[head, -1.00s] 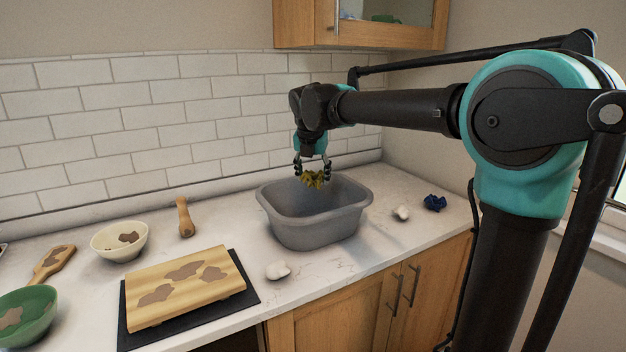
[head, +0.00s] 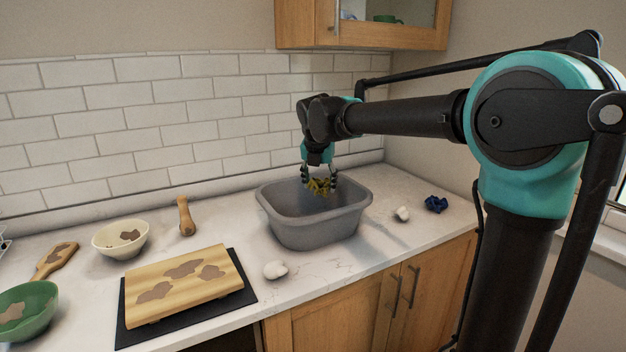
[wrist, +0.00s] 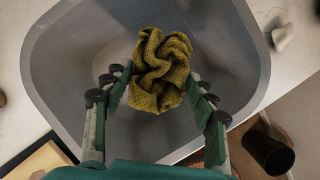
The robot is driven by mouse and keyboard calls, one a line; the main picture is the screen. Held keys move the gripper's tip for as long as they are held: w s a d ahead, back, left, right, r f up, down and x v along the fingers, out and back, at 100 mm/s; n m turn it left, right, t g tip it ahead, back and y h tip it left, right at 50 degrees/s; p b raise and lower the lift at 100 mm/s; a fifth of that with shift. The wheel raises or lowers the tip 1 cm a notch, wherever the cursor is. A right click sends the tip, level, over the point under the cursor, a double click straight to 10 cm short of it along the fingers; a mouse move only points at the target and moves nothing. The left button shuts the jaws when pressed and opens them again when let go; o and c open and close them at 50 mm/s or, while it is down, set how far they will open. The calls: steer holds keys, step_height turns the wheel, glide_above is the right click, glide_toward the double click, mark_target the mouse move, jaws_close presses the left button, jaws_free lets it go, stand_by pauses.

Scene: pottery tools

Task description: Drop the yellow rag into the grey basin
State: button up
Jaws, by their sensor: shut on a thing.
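The yellow rag (head: 319,187) is a crumpled, knitted-looking cloth. My gripper (head: 319,183) is shut on it and points down, with the rag between its fingertips. The grey basin (head: 312,232) stands on the counter, and the rag is over its opening, around rim height. In the wrist view the rag (wrist: 162,68) sits between the fingers of my gripper (wrist: 157,92), with the basin's grey wall and floor (wrist: 75,75) around it. I cannot tell whether the rag touches the basin.
A wooden board (head: 183,283) on a black mat, a cream bowl (head: 119,239), a green bowl (head: 26,308) and a wooden tool (head: 186,216) stand left. A cabinet (head: 362,24) hangs above.

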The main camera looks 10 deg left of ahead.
steer(key=shift+f, duration=0.65)
steer(key=o, duration=0.8)
steer(key=shift+c, duration=0.2)
steer(key=v, duration=1.2)
